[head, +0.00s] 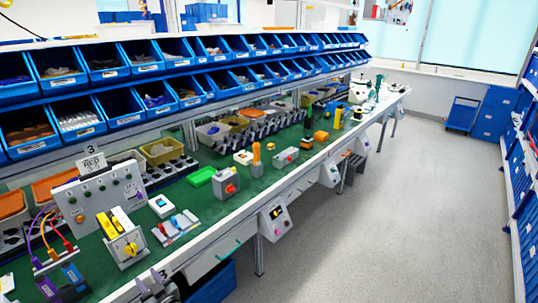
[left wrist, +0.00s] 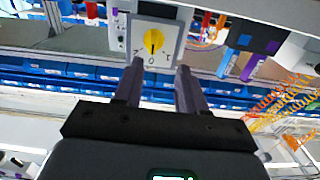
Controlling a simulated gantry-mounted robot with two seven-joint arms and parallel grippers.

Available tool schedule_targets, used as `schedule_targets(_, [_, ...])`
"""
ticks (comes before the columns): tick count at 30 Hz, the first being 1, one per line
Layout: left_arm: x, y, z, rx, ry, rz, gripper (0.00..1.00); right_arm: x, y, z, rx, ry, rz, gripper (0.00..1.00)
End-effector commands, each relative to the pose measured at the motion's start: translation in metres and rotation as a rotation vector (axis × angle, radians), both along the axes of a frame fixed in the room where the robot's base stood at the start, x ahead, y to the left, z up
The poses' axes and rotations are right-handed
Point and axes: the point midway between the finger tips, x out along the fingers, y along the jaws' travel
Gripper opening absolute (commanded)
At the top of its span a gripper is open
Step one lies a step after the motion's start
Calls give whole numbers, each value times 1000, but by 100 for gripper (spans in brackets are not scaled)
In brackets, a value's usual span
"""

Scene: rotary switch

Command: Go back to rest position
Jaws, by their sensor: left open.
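The rotary switch (head: 127,249) is a light grey box with a yellow knob, standing near the front edge of the green-topped bench at the lower left of the head view. In the left wrist view the switch (left wrist: 155,40) shows upside down beyond the fingertips, with its yellow knob roughly in line with the gap. My left gripper (head: 156,284) is at the bottom of the head view, in front of and below the switch. In the left wrist view the left gripper (left wrist: 158,70) is open, its two dark fingers apart with nothing between them. My right gripper is not seen.
A grey panel box (head: 98,200) stands behind the switch. Coloured leads and connectors (head: 60,262) are to its left. A white box with a blue button (head: 161,206) and a red-button box (head: 226,183) stand to its right. Blue bins (head: 125,105) line the back. The aisle floor (head: 380,220) is clear.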

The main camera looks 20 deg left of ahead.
Motion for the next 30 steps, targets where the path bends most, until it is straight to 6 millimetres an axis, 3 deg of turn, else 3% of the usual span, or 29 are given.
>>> schedule_targets(3, [-34,4,-34,24,94,-9,40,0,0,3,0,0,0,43])
schedule_targets(7, [-67,-1,-41,74,150,-92,40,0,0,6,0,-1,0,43])
schedule_targets(10, [-76,-25,-47,21,197,-254,40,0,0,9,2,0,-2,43])
schedule_targets(14, [-82,-97,-58,-164,315,-555,40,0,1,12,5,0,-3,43])
schedule_targets(16, [-90,-144,-61,-272,401,-707,40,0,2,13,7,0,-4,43])
schedule_targets(21, [-131,-248,-50,-476,654,-1007,40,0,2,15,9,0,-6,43])
schedule_targets(25, [-160,-294,-29,-546,824,-1136,40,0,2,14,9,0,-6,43])
schedule_targets(30, [-199,-315,-17,-605,1042,-1186,40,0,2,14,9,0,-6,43])
